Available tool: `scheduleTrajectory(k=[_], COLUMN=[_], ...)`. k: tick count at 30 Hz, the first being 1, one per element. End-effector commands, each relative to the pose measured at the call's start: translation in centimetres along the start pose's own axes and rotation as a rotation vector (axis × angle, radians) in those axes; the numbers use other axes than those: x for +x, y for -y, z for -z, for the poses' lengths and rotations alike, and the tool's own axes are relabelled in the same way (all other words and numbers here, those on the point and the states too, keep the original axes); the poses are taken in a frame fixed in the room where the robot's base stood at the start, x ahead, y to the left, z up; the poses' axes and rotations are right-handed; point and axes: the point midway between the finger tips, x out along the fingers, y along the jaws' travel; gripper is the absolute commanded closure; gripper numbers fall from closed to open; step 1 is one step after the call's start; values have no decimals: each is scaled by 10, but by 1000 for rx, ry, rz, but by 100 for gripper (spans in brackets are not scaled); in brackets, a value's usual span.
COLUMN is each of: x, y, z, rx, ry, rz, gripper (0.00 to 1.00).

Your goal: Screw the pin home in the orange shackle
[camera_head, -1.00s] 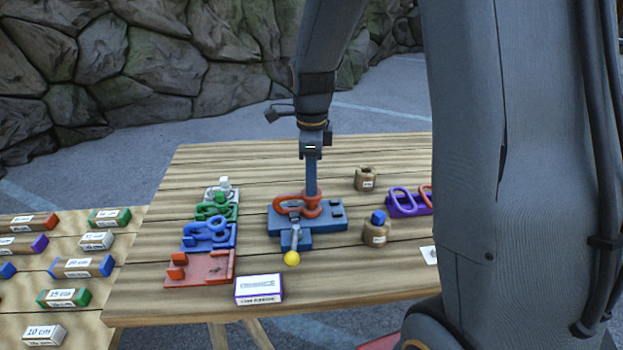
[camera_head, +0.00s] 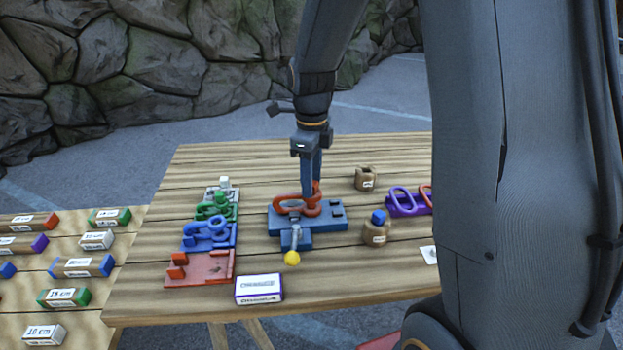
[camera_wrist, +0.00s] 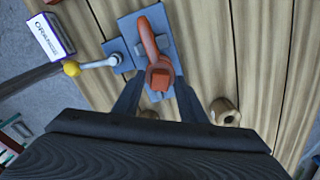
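The orange shackle (camera_head: 292,197) sits in the blue-grey fixture (camera_head: 285,222) in the middle of the table. It also shows in the wrist view (camera_wrist: 150,42). A grey lever with a yellow ball (camera_head: 292,258) extends from the fixture's front. The orange square head of the pin (camera_wrist: 160,83) shows at the shackle's near end in the wrist view. My gripper (camera_head: 311,188) reaches down over that end. In the wrist view its fingers (camera_wrist: 160,80) stand apart on either side of the pin head, with apparent gaps. The pin's shank and thread are hidden.
Red, blue, green and white holders (camera_head: 222,268) line up to the left, some carrying shackles. A white box (camera_head: 258,289) lies in front. Another table with labelled blocks is far left.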

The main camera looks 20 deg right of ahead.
Motion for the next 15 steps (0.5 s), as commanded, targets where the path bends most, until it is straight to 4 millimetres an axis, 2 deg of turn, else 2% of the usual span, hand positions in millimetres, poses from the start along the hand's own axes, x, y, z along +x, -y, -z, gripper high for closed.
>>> scheduleTrajectory(k=[6, 10, 15], x=[0, 0, 0], y=[0, 0, 0], z=[0, 0, 0], rx=[-1, -1, -1], ry=[0, 0, 0], rz=[0, 0, 0], gripper=[62, 40, 40])
